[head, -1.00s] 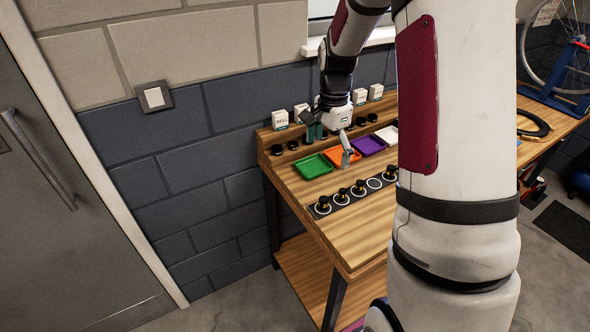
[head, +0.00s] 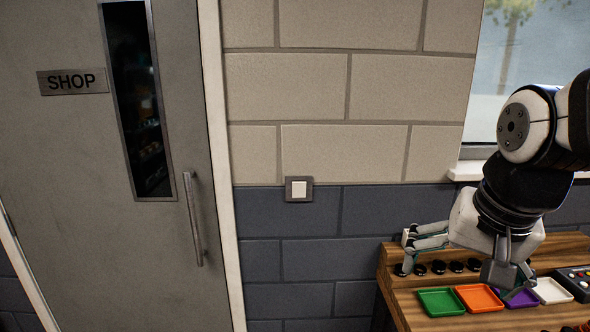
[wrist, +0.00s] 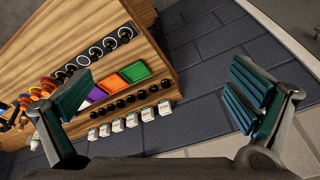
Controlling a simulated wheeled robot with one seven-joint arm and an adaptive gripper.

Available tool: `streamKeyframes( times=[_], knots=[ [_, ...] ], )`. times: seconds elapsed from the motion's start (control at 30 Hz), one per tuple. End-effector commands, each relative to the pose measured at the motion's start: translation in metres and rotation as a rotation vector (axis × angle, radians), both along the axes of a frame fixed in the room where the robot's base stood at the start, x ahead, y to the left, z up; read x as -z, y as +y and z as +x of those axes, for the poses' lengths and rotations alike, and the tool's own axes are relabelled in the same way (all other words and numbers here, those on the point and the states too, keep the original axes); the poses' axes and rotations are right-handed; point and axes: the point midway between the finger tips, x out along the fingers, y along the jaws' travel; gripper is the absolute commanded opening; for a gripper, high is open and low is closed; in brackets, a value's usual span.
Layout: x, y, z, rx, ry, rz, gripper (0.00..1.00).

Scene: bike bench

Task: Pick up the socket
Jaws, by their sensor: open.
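I cannot tell which item is the socket. A row of small black round pieces (wrist: 130,99) lies along the bench's back ledge in the wrist view. Part of the row also shows in the head view (head: 456,266). A dark strip with white rings (wrist: 96,52) carries more small dark pieces, too small to identify. My gripper (wrist: 160,75) is wide open and empty, with its fingers well apart over the bench's end and the floor. In the head view, it hangs above the back left of the bench and hides part of it.
Green (head: 441,301), orange (head: 478,297), purple (head: 516,297) and white (head: 550,291) trays sit on the wooden bench. Several white boxes (wrist: 132,119) stand behind the black pieces. The block wall (head: 300,240) is close behind. A grey door (head: 170,260) is at left.

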Motion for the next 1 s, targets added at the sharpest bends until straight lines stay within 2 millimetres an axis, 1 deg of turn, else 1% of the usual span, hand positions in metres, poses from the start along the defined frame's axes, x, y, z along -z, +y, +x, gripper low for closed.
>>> streamKeyframes(
  times=[0.03, 0.2, 0.3, 0.37, 0.4, 0.47, 0.5, 0.57, 0.6, 0.63, 0.77, 0.8, 0.87, 1.0],
  knots=[
    [-0.005, 0.008, -0.014, -0.071, -0.03, -0.022, 1.0],
    [-0.011, 0.026, -0.053, -0.285, -0.096, -0.097, 1.0],
    [-0.011, 0.032, -0.068, -0.372, -0.123, -0.13, 1.0],
    [-0.01, 0.035, -0.074, -0.408, -0.134, -0.145, 1.0],
    [-0.01, 0.036, -0.077, -0.426, -0.139, -0.151, 0.98],
    [-0.009, 0.036, -0.079, -0.445, -0.143, -0.161, 0.84],
    [-0.008, 0.036, -0.078, -0.46, -0.139, -0.167, 0.75],
    [-0.004, 0.033, -0.071, -0.488, -0.126, -0.179, 0.61],
    [0.0, 0.031, -0.064, -0.516, -0.11, -0.191, 0.52],
    [0.004, 0.028, -0.057, -0.541, -0.096, -0.202, 0.48],
    [0.027, 0.009, -0.019, -0.709, -0.015, -0.253, 0.48],
    [0.036, 0.002, -0.007, -0.772, 0.014, -0.267, 0.48],
    [0.049, -0.01, 0.011, -0.87, 0.051, -0.284, 0.48],
    [0.082, -0.04, 0.049, -1.1, 0.123, -0.3, 0.48]
  ],
)
